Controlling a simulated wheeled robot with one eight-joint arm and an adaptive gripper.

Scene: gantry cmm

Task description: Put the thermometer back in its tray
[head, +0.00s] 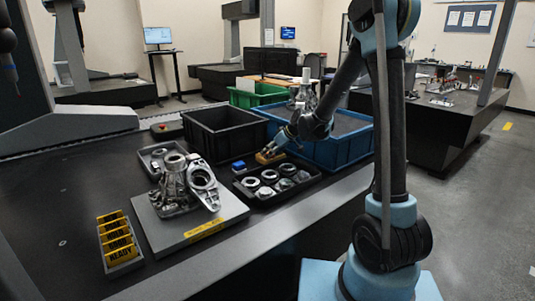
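My gripper (272,152) reaches in from the right, low over the front of the blue bin. Its fingertips are at a small yellow block-like object (268,158) at the back edge of a black parts tray (262,198). I cannot tell whether the fingers are closed on it or only beside it. No thermometer can be made out for certain; the yellow object is too small to identify. A small blue object (238,164) lies just left of it. The black tray holds several metal rings; which tray belongs to the thermometer is not clear.
A black bin (212,147), blue bin (345,151) and green bin (265,97) stand behind. Metal castings (185,185) sit on a grey plate (160,233), left of the tray. A yellow card holder (120,256) is front left. The dark table's front strip is clear.

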